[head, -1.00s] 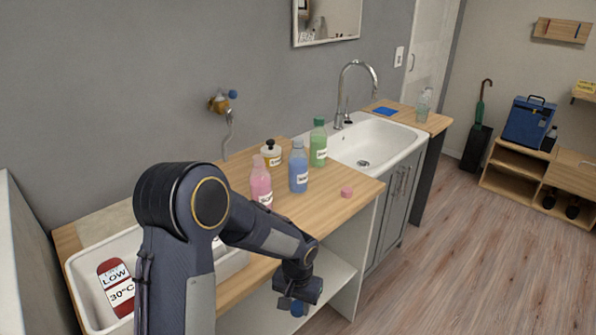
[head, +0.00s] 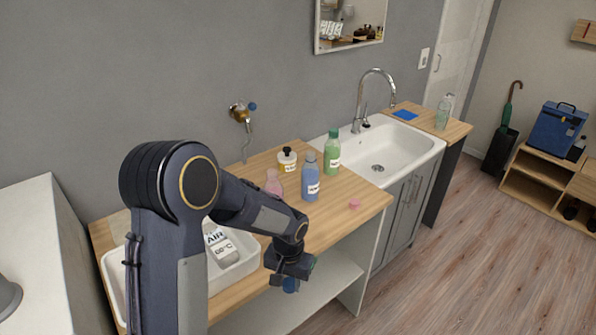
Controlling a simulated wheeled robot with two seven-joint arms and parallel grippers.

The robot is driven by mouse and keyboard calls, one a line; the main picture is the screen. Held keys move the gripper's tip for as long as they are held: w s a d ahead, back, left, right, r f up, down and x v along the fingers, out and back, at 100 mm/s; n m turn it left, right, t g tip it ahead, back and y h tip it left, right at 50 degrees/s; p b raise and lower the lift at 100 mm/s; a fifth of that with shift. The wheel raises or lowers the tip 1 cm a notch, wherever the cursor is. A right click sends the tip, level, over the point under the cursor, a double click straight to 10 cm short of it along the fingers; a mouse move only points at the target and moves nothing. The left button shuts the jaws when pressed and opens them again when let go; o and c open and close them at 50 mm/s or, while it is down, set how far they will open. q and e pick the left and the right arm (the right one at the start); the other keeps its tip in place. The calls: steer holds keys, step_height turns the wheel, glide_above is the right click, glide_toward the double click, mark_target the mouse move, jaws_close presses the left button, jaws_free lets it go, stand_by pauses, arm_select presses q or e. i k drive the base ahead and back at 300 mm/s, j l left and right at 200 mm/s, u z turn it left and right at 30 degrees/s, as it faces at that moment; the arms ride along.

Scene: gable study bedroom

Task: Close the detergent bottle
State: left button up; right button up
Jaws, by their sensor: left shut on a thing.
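Several detergent bottles stand on the wooden counter (head: 348,190) in the head view. The blue bottle (head: 310,182) is upright with a pale, bare-looking neck. The green bottle (head: 332,153) behind it has a green top. A small pink cap (head: 354,203) lies on the counter to the right of the bottles. My left gripper (head: 290,277) is in front of the counter edge, below the bottles. It is shut on a small blue thing (head: 290,286), which looks like a cap. My right gripper is out of view.
A white bottle with a dark top (head: 287,159) stands behind the pink one. A sink with a tap (head: 392,150) is to the right. A white basin (head: 240,264) holding a grey labelled thing is left of the gripper. An open shelf (head: 325,282) lies below the counter.

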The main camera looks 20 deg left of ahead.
mark_target(310, 170)
steer(key=i+l+u, duration=0.15)
steer(key=l+u, duration=0.15)
steer(key=u, duration=0.15)
steer(key=i+l+u, duration=0.1)
steer(key=l+u, duration=0.6)
steer(key=u, duration=0.15)
steer(key=i+l+u, duration=0.1)
steer(key=l+u, duration=0.5)
steer(key=i+j, duration=0.05)
